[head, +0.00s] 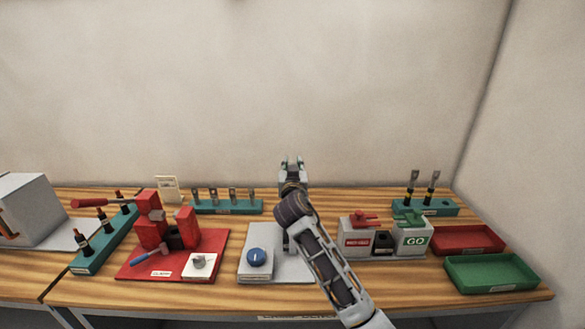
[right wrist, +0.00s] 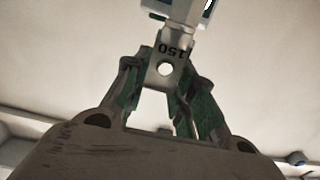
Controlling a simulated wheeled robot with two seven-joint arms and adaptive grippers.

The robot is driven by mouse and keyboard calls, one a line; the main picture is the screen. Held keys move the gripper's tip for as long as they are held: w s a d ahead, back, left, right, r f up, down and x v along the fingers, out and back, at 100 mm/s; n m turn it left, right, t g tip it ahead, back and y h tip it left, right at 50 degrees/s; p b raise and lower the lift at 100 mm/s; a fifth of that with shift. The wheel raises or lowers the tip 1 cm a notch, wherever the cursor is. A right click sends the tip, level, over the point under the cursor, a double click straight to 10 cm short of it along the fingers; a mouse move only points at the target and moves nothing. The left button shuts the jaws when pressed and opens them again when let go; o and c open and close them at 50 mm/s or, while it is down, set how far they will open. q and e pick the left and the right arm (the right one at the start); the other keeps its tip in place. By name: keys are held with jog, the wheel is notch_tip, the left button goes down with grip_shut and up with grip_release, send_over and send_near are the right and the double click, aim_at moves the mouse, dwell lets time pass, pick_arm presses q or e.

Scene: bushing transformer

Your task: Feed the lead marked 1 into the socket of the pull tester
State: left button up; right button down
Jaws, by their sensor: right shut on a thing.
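My right gripper (head: 292,162) is raised above the back of the bench, over the grey plate (head: 285,272) with the round blue knob (head: 259,257). In the right wrist view its fingers (right wrist: 165,85) are shut on a grey metal lug (right wrist: 167,52) with a round hole and the number 150. The lug's upper end meets a pale block (right wrist: 180,12), cut off by the frame; I cannot tell how they join. No mark 1 is readable on it. The tester's socket cannot be made out; my right arm covers part of the grey plate. My left gripper is out of view.
Black leads (head: 101,221) stand in the left teal rack. A red crimping press (head: 150,222) stands beside it. Small lugs (head: 214,196) stand in the back rack, two lugged leads (head: 432,190) at right. GO (head: 414,239) and NO-GO (head: 357,241) boxes and red (head: 468,240) and green (head: 492,273) trays fill the right.

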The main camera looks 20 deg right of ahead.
jog(key=shift+f+b, duration=2.2)
jog(key=shift+f, duration=0.45)
jog(key=shift+b, duration=0.4)
dwell(0.7)
jog(key=shift+f+b, duration=0.8)
jog(key=shift+f, duration=0.2)
dwell(0.5)
jog(key=shift+r, duration=0.3)
jog(key=shift+a+r+p, duration=0.1)
jog(key=shift+r+p, duration=0.2)
jog(key=shift+p, duration=0.05)
dwell(2.1)
